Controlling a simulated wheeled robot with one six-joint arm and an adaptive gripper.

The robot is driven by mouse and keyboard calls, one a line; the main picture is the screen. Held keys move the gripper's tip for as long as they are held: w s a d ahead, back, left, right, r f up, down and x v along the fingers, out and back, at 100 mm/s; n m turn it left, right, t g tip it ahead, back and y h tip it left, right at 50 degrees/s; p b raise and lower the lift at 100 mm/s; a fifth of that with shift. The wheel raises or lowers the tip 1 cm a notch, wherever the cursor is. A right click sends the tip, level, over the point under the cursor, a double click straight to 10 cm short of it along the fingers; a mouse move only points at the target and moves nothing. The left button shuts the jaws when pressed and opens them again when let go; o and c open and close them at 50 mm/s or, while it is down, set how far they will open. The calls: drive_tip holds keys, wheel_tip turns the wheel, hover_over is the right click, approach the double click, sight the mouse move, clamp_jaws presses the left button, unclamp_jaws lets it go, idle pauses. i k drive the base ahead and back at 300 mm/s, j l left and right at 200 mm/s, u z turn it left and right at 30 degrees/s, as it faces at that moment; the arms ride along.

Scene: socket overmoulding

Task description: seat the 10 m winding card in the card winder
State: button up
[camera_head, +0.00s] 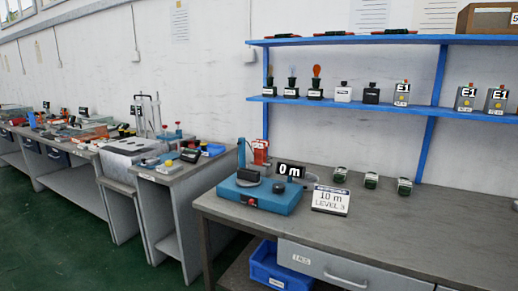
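A blue machine (283,199), which looks like the card winder, stands at the left end of the near grey bench. It has a dark pad on top, a red button on its front, a red part behind and a black display (290,170) reading "0 m". I cannot tell whether this plate is the winding card or a sign. Nothing clearly reads as a card seated in the machine. My gripper is not in view.
Blue shelves (350,102) above hold several small devices. A blue bin (275,268) sits under the bench. Cluttered benches (172,172) line the wall at left, beside green floor (40,235).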

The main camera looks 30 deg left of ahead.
sight(248, 178)
drive_tip(key=u, duration=1.25)
drive_tip(key=i+j+z, duration=0.15)
drive_tip(key=i+j, duration=0.15)
drive_tip(key=i+j+z, duration=0.15)
drive_tip(key=i+j, duration=0.2)
drive_tip(key=i+j+z, duration=0.15)
drive_tip(key=i+j, duration=0.25)
drive_tip(key=i+j+z, duration=0.15)
drive_tip(key=i+j, duration=0.25)
drive_tip(key=i+j+z, duration=0.15)
drive_tip(key=i+j, duration=0.15)
drive_tip(key=j, duration=0.2)
drive_tip(key=i+j+z, duration=0.15)
drive_tip(key=i+j, duration=0.15)
drive_tip(key=j, duration=0.2)
